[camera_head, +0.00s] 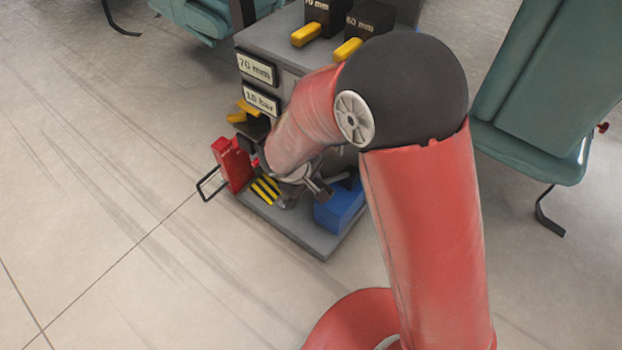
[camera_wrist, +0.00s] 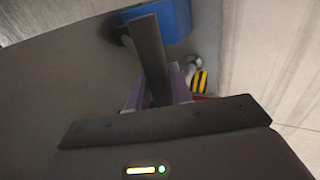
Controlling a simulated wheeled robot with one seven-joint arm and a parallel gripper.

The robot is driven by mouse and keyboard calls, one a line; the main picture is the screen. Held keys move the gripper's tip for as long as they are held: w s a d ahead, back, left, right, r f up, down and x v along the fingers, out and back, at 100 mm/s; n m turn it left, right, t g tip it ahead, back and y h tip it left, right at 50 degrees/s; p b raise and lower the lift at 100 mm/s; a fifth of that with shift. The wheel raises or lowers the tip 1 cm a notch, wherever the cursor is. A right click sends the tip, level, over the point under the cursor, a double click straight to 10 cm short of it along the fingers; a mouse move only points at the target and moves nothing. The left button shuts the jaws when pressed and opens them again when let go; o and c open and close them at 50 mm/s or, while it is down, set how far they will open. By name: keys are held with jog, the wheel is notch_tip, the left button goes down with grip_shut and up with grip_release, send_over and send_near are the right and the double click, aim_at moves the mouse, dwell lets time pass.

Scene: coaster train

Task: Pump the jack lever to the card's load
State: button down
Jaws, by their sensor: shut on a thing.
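The blue jack body (camera_head: 340,207) stands on the grey base plate of a grey stand, and it also shows at the top of the wrist view (camera_wrist: 172,18). A dark bar-shaped jack lever (camera_wrist: 150,55) runs from beside the blue body toward my wrist camera. My gripper (camera_wrist: 158,88) is shut on the lever, with one purple finger on each side of it. In the head view my gripper (camera_head: 318,190) is low at the stand, partly hidden by my arm. Two white plates on the stand read "70 mm" (camera_head: 256,69) and "10 bar" (camera_head: 262,100).
Left of my gripper are a red block (camera_head: 232,163) with a wire loop and a yellow-black striped patch (camera_head: 265,190). Black blocks with yellow handles (camera_head: 307,33) sit on top of the stand. A teal seat (camera_head: 530,135) is at right. The floor at left is clear.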

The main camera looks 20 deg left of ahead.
jog(key=s+f+b, duration=0.1)
jog(key=b, duration=0.1)
jog(key=f+b, duration=0.2)
jog(key=s+a+f+b, duration=0.1)
jog(key=b, duration=0.1)
jog(key=shift+s+f, duration=0.25)
jog(key=shift+s, duration=0.1)
jog(key=c, duration=1.3)
grip_release()
jog(key=shift+r, duration=0.1)
jog(key=p+v, duration=0.1)
jog(key=v, duration=0.6)
jog(key=shift+s+r, duration=0.2)
jog(key=shift+r, duration=0.15)
jog(key=shift+a, duration=0.1)
